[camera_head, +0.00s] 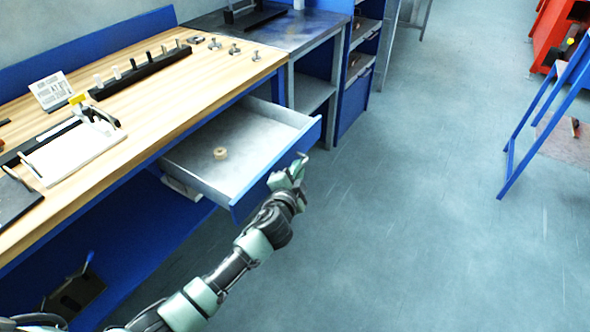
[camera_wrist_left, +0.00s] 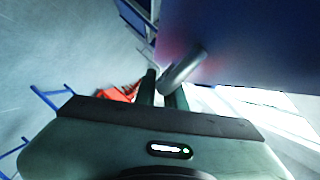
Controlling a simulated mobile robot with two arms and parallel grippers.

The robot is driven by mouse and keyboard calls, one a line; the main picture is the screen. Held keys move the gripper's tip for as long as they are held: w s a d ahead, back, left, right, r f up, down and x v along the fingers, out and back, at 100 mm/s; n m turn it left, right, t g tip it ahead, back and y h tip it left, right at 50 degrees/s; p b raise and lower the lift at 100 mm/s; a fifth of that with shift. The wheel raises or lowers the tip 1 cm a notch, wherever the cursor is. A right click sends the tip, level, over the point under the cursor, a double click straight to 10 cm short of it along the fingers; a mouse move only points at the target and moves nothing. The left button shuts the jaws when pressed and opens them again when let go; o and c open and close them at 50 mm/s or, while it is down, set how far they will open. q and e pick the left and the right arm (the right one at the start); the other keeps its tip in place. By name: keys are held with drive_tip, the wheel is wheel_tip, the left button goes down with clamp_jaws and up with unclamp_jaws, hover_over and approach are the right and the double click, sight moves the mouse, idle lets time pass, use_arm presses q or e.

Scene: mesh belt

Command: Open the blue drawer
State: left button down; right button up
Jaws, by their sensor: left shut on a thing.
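The blue drawer (camera_head: 275,165) stands pulled out from under the wooden workbench, its grey inside showing. A small tan round object (camera_head: 220,153) lies on the drawer floor. My left gripper (camera_head: 288,172) is at the outer face of the drawer front, towards its right end. In the left wrist view my left gripper (camera_wrist_left: 162,88) has its fingers shut on the drawer's metal handle (camera_wrist_left: 183,68), which sticks out from the blue front (camera_wrist_left: 245,45). In the head view the handle is mostly hidden by the gripper. My right gripper is in neither view.
The wooden benchtop (camera_head: 160,100) holds a row of pegs, a white board (camera_head: 75,150) and small metal parts. A metal-topped blue cabinet (camera_head: 270,30) stands beyond it. A blue-framed stand (camera_head: 520,150) is at the right. The floor (camera_head: 420,220) between is clear.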

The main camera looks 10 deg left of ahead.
use_arm(q)
drive_tip(key=shift+d, duration=0.15)
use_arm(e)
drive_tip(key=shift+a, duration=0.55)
use_arm(q)
drive_tip(key=c, duration=1.5)
unclamp_jaws()
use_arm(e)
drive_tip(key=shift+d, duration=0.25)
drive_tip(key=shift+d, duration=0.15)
use_arm(q)
drive_tip(key=shift+s, duration=0.3)
drive_tip(key=v, duration=0.7)
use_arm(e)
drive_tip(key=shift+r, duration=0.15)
